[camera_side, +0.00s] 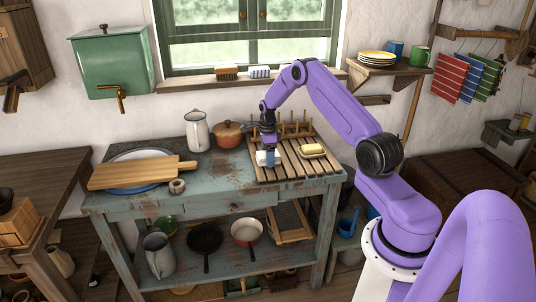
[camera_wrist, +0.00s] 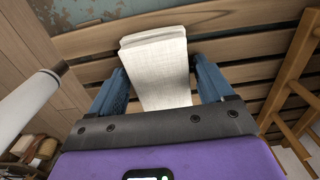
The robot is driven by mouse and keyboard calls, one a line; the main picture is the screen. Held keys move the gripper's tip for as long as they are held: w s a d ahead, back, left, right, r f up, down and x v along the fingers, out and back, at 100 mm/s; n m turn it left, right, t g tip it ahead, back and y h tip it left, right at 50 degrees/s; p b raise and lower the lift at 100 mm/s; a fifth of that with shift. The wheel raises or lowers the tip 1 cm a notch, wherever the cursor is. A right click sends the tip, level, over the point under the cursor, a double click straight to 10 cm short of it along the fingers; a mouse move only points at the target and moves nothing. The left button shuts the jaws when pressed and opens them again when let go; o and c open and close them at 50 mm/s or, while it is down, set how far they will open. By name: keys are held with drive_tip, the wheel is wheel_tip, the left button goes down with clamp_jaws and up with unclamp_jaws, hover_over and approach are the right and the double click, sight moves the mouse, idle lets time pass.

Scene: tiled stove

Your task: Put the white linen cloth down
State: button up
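The white linen cloth (camera_wrist: 157,65) is a folded pad. In the wrist view it fills the space between the two blue fingers of my gripper (camera_wrist: 160,78), which sit along its left and right edges. In the side view my gripper (camera_side: 268,156) points down over the left part of the slatted wooden rack (camera_side: 290,170), with the cloth (camera_side: 261,159) low between its fingers. The near finger covers part of the cloth. I cannot tell whether its underside touches the slats.
A yellow block on a dish (camera_side: 313,150) sits on the rack to the right. Upright pegs (camera_side: 295,129) line its back. An orange-brown lidded pot (camera_side: 229,134) and a white jug (camera_side: 197,130) stand behind to the left. A cutting board (camera_side: 135,174) lies farther left.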

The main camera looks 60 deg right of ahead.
drive_tip(key=shift+o, duration=0.5)
